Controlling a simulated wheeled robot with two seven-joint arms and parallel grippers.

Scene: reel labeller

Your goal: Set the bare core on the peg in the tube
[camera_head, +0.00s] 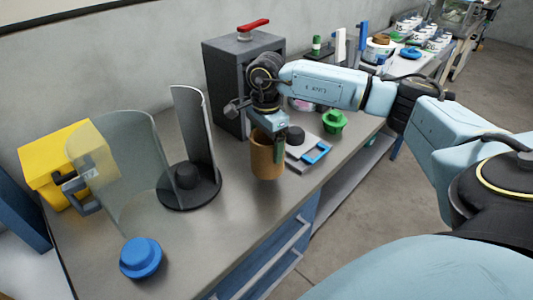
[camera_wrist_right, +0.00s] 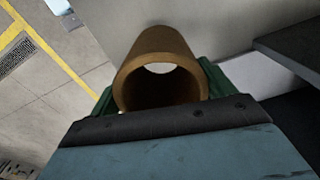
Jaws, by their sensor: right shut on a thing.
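The bare core is a brown hollow cylinder (camera_head: 267,158), upright in the head view. My right gripper (camera_head: 278,143) is shut on it near its upper part. In the right wrist view the core (camera_wrist_right: 160,70) shows its open bore between the green fingers. The peg (camera_head: 187,175) is a short dark stub on a round black base, to the left of the core. My left gripper is not in view.
A blue round knob-like piece (camera_head: 141,258) lies near the front left. A green piece (camera_head: 334,121) and a blue-edged tray (camera_head: 317,153) lie to the right.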

